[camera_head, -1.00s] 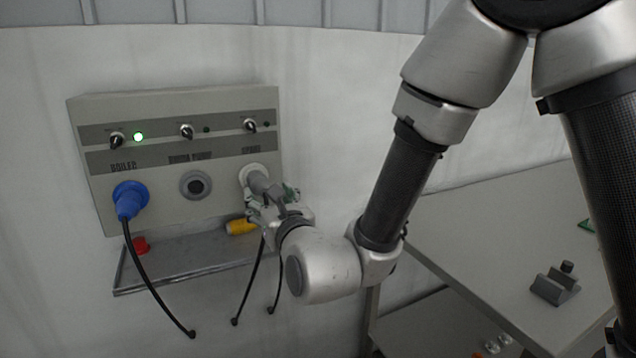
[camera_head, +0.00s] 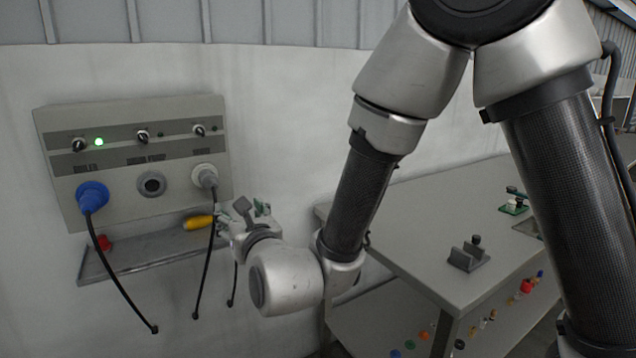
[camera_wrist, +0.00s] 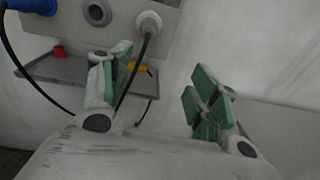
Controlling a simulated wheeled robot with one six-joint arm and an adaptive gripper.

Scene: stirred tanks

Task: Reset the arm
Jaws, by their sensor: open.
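My gripper (camera_head: 248,218) is at the end of my bent arm, in front of the wall and to the right of the grey socket panel (camera_head: 120,120). In the wrist view its green-padded fingers (camera_wrist: 163,95) are spread wide with nothing held between them. A white plug (camera_head: 206,176) sits in the panel's right socket, with its black cable hanging down. In the wrist view the white plug (camera_wrist: 149,24) is beyond the left finger, apart from it, and the cable passes close to that finger.
A blue plug (camera_head: 91,197) sits in the left socket; the middle socket (camera_head: 151,184) is empty. A shelf (camera_head: 150,252) below holds a yellow object (camera_head: 198,222) and a red one (camera_head: 104,243). A grey table (camera_head: 420,215) with a dark block (camera_head: 467,254) stands at right.

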